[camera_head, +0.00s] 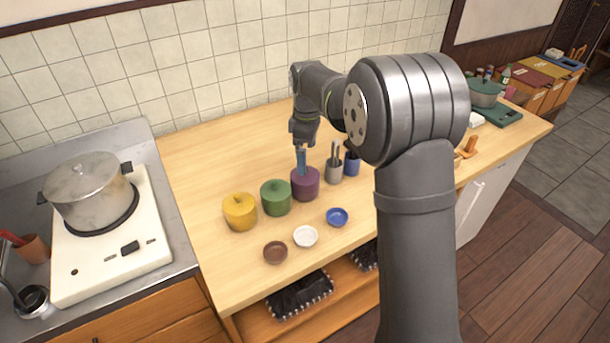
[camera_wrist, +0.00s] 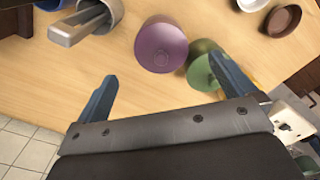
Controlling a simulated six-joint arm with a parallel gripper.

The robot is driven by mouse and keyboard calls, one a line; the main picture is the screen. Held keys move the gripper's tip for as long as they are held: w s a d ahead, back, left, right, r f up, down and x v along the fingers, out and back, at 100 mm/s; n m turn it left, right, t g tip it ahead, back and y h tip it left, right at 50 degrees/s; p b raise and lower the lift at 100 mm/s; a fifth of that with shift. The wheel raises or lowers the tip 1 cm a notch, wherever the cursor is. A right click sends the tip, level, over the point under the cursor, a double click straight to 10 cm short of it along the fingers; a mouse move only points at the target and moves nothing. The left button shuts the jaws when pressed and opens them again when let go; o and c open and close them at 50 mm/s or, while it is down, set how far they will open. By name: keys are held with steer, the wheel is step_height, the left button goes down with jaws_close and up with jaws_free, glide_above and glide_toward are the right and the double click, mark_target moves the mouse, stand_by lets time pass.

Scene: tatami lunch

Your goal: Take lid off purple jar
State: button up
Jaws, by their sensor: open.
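The purple jar (camera_head: 305,187) stands upright on the wooden counter, at the right end of a row with a green jar (camera_head: 276,198) and a yellow jar (camera_head: 240,212). In the wrist view the purple jar (camera_wrist: 162,46) shows a round purple top with a small round knob, so its lid appears to be on. My gripper (camera_head: 301,167) is above the purple jar, pointing down. In the wrist view my gripper (camera_wrist: 164,69) is open and empty, with its blue fingers apart and the jar beyond them, roughly between the tips. Contact with the lid is not visible.
A grey cup with utensils (camera_head: 334,171) and a blue cup (camera_head: 352,163) stand close right of the purple jar. Brown (camera_head: 275,252), white (camera_head: 305,236) and blue (camera_head: 337,217) dishes lie in front. A pot (camera_head: 88,195) sits on the stove at left. The counter's left part is clear.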

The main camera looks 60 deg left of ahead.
mark_target(312, 176)
steer(key=shift+s+a+f, duration=0.1)
steer(key=shift+s+f, duration=0.05)
steer(key=shift+f, duration=1.4)
steer(key=shift+s+a+f, duration=0.1)
steer(key=shift+f, duration=1.45)
steer(key=shift+c, duration=0.2)
steer(key=c, duration=1)
